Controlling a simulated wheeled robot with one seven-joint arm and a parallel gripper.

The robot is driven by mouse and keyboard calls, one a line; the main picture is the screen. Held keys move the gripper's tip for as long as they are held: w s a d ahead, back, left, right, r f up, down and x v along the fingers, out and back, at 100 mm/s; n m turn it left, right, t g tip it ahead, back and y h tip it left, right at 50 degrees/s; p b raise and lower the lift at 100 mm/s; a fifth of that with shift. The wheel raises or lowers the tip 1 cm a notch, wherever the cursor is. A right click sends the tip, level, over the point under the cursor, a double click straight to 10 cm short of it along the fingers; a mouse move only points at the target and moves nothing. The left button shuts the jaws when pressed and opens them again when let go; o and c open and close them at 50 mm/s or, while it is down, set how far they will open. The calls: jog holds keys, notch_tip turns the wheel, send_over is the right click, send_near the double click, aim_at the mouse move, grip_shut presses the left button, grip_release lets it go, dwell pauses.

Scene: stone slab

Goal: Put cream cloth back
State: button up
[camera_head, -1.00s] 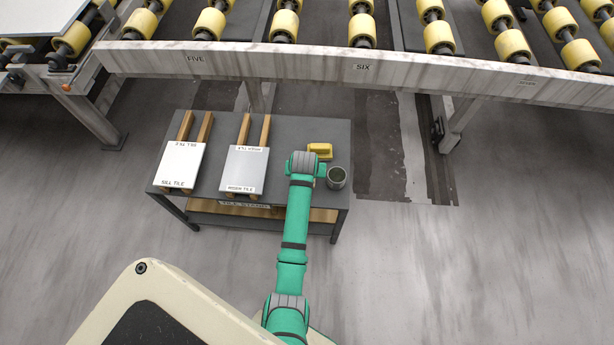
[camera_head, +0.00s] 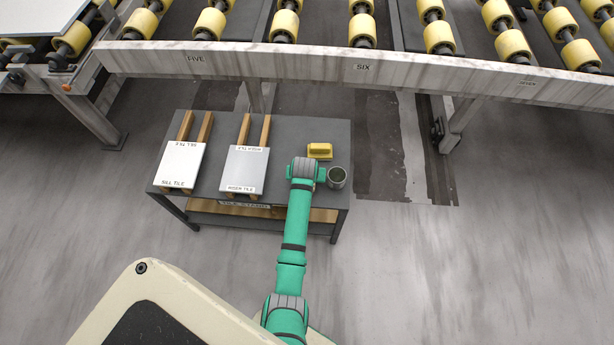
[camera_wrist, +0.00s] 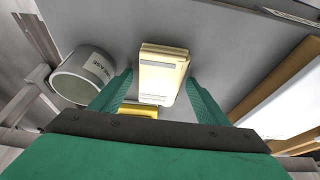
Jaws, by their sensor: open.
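The cream cloth (camera_wrist: 162,73) looks like a small folded cream block with a pale grey band, lying on the grey table (camera_head: 285,130). In the wrist view it sits between the fingertips of my open gripper (camera_wrist: 158,88), with a gap on each side. I cannot tell how far above the table the fingertips are. In the head view my arm's end covers the cloth and hides the fingers.
A grey cup (camera_wrist: 86,75) with a label stands close to one finger; the head view shows it right of my wrist (camera_head: 337,177). A yellow block (camera_head: 320,151) lies just beyond. Two labelled tiles, the riser tile (camera_head: 245,169) and sill tile (camera_head: 180,164), rest on wooden strips to the left.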

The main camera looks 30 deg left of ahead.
jog(key=v, duration=1.2)
jog(key=s+d+f+m+t, duration=0.1)
jog(key=s+d+t, duration=0.25)
jog(key=d, duration=0.75)
jog(key=s+d+f+t, duration=0.2)
jog(key=s+d, duration=0.2)
jog(key=d, duration=0.7)
jog(key=s+d+r+m+t, duration=0.1)
jog(key=s+d+r, duration=0.15)
jog(key=s, duration=0.35)
jog(key=s+d+r+t, duration=0.2)
jog(key=s+r, duration=0.2)
jog(key=s, duration=0.3)
jog(key=s+a+r+m+t+h, duration=0.1)
jog(key=s+r+m+t+h, duration=0.1)
jog(key=s+r, duration=0.7)
notch_tip(320, 180, up, 4)
jog(key=shift+f+m+t, duration=0.1)
jog(key=shift+m+t, duration=0.35)
jog(key=shift+m, duration=0.15)
